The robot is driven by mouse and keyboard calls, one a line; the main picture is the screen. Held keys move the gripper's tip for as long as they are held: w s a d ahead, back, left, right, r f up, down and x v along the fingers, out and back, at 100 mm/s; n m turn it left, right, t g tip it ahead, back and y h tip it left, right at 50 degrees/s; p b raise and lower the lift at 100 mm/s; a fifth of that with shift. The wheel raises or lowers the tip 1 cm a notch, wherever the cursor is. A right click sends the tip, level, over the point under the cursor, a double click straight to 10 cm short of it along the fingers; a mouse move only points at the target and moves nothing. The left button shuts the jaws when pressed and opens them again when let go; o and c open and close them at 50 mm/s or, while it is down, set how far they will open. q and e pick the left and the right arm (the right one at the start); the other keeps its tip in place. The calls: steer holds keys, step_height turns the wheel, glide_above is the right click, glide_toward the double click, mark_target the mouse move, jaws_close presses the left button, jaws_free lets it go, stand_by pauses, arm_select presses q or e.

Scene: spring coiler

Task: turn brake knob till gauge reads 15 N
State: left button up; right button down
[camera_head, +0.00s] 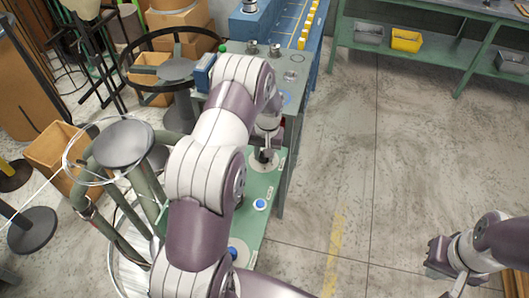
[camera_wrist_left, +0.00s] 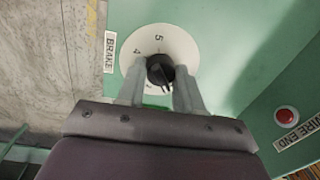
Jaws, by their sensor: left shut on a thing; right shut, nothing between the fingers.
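The brake knob (camera_wrist_left: 159,69) is a small black knob on a round white numbered dial (camera_wrist_left: 192,50), beside a "BRAKE" label (camera_wrist_left: 109,52) on a green panel. My left gripper (camera_wrist_left: 160,82) has its two grey fingers on either side of the knob, shut on it. In the head view my left gripper (camera_head: 266,152) is over the white dial (camera_head: 262,167) on the green panel (camera_head: 256,186), and my arm covers much of the panel. My right gripper (camera_head: 440,262) is shut and empty, over bare floor at lower right. I cannot make out a gauge reading.
A red button (camera_wrist_left: 287,115) sits by a "WIRE END" label. A blue button (camera_head: 260,204) is lower on the panel. A wire reel stand (camera_head: 123,143) is left of my arm. A green workbench (camera_head: 425,65) stands at the back right. The floor (camera_head: 390,160) between is clear.

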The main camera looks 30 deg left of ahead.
stand_by(0.3)
arm_select(q)
steer(key=o, duration=1)
steer(key=shift+o, duration=0.2)
step_height(320, 180, up, 13)
steer(key=b, duration=0.2)
steer(key=shift+d, duration=0.35)
steer(key=shift+w+f, duration=0.1)
